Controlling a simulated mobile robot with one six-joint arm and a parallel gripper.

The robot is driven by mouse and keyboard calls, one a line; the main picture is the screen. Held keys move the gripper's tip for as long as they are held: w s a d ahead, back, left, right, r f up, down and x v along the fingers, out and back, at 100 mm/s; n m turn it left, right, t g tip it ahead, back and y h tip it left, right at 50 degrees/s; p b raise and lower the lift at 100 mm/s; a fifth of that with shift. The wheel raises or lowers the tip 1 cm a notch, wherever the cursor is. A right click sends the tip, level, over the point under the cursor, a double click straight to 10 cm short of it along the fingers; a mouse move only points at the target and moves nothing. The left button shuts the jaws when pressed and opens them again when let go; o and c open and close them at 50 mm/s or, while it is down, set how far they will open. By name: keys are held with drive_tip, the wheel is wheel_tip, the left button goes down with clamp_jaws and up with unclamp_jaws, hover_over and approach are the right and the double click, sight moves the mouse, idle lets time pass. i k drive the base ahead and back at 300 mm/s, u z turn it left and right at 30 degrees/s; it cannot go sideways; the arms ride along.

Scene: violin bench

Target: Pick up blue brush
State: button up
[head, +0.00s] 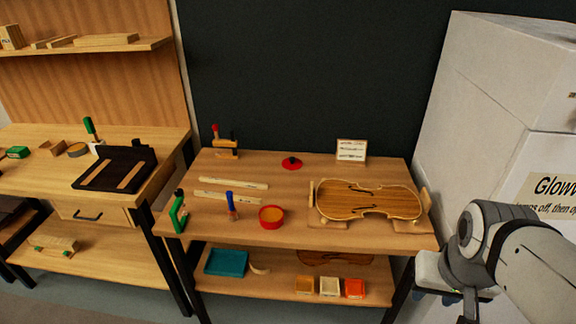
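The blue brush (230,201) stands upright on the middle wooden table, with its blue handle up and a brownish lower end on the tabletop. It is just left of a red round dish (271,217) with orange contents, and apart from it. My gripper (450,297) is at the lower right, beyond the table's right end and far from the brush. Its fingers are small, dark and partly hidden by my arm, so I cannot tell whether they are open.
A violin body (368,200) in a cradle fills the right side. White boxes (490,100) stand at right.

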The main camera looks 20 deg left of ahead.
sight(233, 217)
drive_tip(key=z, duration=2.25)
drive_tip(key=k, duration=2.4)
drive_tip(key=u, duration=1.9)
drive_tip(key=i, duration=1)
drive_tip(key=u, duration=0.05)
